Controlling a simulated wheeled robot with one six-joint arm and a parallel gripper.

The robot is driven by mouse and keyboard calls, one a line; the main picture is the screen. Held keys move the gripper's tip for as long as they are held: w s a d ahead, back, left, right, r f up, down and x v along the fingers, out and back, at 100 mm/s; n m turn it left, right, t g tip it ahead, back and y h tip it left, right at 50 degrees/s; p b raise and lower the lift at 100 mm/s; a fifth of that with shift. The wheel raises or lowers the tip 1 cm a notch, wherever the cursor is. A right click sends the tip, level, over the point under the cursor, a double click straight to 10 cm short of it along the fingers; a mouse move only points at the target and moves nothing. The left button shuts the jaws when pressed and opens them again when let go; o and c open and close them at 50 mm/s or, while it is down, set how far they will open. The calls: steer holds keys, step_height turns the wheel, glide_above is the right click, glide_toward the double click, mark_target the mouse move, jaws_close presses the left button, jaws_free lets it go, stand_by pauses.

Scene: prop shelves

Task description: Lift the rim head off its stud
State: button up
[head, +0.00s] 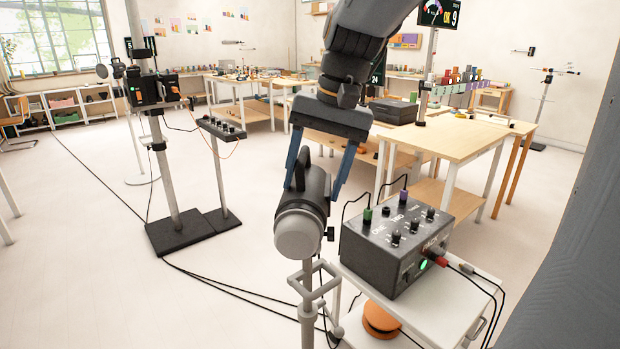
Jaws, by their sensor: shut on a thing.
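The rim head (300,225) is a dark cylinder with a pale grey front end, a black loop handle on top and a small knob at its right side. It sits at the top of a grey stand (307,299) in the centre foreground. My gripper (314,186) comes down from above, with one blue finger on each side of the head, and is shut on it. The stud is hidden, so I cannot tell whether the head still rests on it.
A grey control box (395,245) with knobs and cables stands on a white cart (443,305) close at the right. A second lamp stand (168,160) is at the left. Wooden tables (455,138) fill the back right. Cables (205,278) cross the floor.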

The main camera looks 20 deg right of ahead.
steer(key=shift+d+r+y+p, duration=0.15)
steer(key=shift+r+y+p, duration=0.15)
steer(key=shift+r+p, duration=1.25)
steer(key=shift+c, duration=0.3)
steer(key=shift+r, duration=0.1)
steer(key=shift+s+d, duration=0.1)
steer(key=shift+d+r+p, duration=0.1)
steer(key=shift+r+p, duration=0.2)
steer(key=shift+r, duration=0.05)
jaws_close()
steer(key=shift+r+p, duration=0.25)
steer(key=shift+p, duration=0.2)
steer(key=shift+r+p, duration=0.9)
steer(key=shift+p, duration=0.2)
steer(key=shift+r, duration=0.15)
